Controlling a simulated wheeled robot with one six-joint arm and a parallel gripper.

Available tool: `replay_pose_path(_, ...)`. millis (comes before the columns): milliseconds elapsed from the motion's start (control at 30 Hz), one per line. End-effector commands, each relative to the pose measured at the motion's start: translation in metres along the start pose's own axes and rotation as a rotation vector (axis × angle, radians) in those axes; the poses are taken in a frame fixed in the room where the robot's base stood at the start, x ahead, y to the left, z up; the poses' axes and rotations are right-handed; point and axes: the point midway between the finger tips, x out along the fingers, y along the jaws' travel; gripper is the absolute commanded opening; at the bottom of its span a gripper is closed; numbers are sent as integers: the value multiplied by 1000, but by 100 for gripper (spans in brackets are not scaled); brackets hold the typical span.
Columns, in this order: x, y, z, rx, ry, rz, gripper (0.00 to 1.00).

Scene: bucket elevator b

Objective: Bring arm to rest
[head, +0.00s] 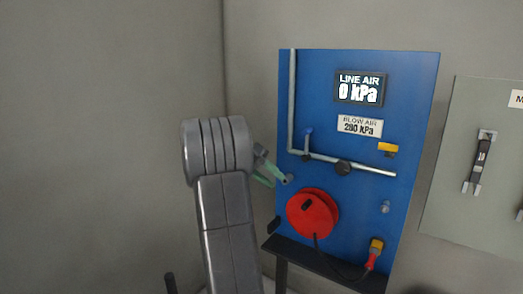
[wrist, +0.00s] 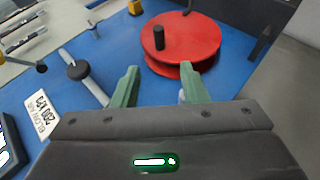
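My gripper (wrist: 157,84) shows in the wrist view with its two green fingers apart and nothing between them. In the head view my gripper (head: 272,177) is partly hidden behind my grey arm, close to the left part of the blue panel (head: 413,80). The red reel (head: 325,212) with its black knob is low on the panel. In the wrist view the red reel (wrist: 200,38) lies beyond the fingertips; I cannot tell a touch.
The panel carries a pipe (head: 350,162) with a blue-handled valve (head: 308,133), a display (head: 360,89) reading 0 kPa and a yellow part (head: 387,149). A dark ledge (head: 325,268) sits below. A grey cabinet (head: 455,150) stands right. Bare wall is left.

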Motion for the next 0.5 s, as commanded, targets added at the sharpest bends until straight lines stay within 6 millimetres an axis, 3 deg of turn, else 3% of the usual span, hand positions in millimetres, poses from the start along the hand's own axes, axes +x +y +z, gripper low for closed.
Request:
replay_pose_path(100,-18,-1,0,-1,-1,0,40)
replay_pose_path(500,68,2,0,-1,-5,3,40)
